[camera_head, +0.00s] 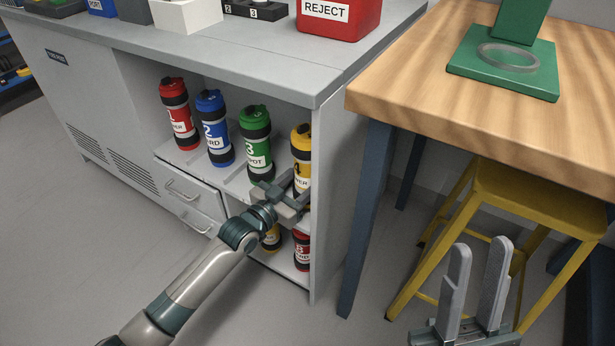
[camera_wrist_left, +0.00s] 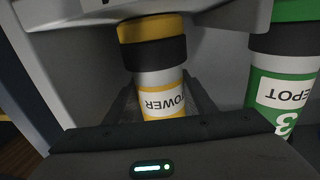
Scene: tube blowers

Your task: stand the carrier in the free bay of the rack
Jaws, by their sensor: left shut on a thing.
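The carrier (camera_head: 301,160) has a yellow cap, black bands and a white label; it stands at the right end of the upper row in the rack (camera_head: 237,182). In the left wrist view the carrier (camera_wrist_left: 163,78) shows an upside-down "TOWER" label between the fingers. My left gripper (camera_head: 296,187) is shut on the carrier at its lower part. The carrier looks about upright; its base is hidden by the gripper. My right gripper (camera_head: 478,250) is open and empty at the bottom right, away from the rack.
Red (camera_head: 179,115), blue (camera_head: 213,128) and green (camera_head: 255,142) carriers stand in the row to the left. A red carrier (camera_head: 302,251) and a yellow one sit below. The cabinet side wall (camera_head: 335,190) is close on the right. A wooden table (camera_head: 480,95) and yellow stool (camera_head: 530,190) stand further right.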

